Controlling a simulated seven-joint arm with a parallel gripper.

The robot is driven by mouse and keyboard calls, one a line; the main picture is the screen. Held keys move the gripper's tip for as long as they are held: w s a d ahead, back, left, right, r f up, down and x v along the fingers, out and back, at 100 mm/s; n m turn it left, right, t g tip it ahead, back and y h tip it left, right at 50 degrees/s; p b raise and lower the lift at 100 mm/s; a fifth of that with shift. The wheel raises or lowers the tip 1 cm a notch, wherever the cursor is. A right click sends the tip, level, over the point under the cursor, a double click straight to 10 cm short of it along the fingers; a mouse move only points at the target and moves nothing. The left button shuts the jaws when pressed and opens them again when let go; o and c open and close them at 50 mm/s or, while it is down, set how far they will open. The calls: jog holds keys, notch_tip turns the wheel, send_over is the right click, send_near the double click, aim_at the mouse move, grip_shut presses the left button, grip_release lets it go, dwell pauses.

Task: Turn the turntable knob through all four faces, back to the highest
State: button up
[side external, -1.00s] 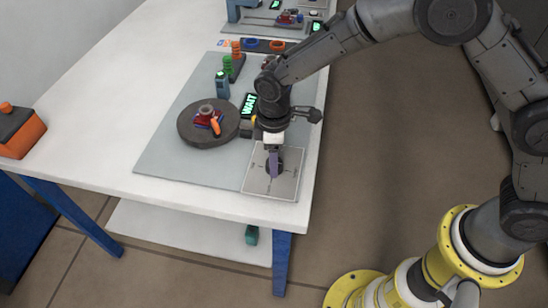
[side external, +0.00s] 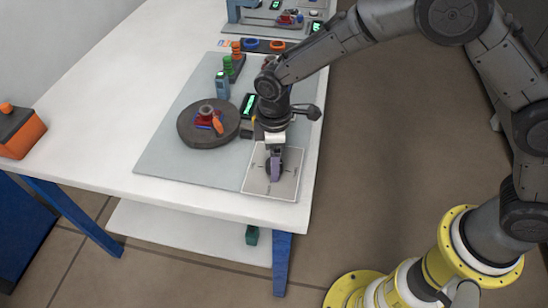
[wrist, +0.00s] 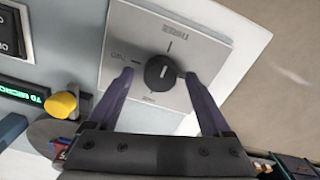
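The round black knob (wrist: 161,73) sits on a light square plate (wrist: 125,45) with marks and small labels around it. Its white pointer line lies roughly along the picture's vertical in the wrist view. My gripper (wrist: 160,76) is open, with one purple finger on each side of the knob and gaps visible between. In the side view my gripper (side external: 275,172) is low over the plate (side external: 286,188) and partly hides the knob. The dark round turntable (side external: 190,138) stands to the left, bearing a grey ring, a red and blue piece and an orange piece.
A dark box with a green-lit display (side external: 249,104) stands between the turntable and my arm; a yellow button (wrist: 62,105) is close to my gripper. Green and orange stacked pieces (side external: 228,65) stand farther back.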

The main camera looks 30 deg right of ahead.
notch_tip(320, 180, up, 14)
dwell(0.7)
jog(key=shift+f, duration=0.15)
dwell(1.3)
notch_tip(320, 180, down, 14)
jog(key=m, duration=1.8)
jog(key=shift+r, duration=0.25)
grip_shut()
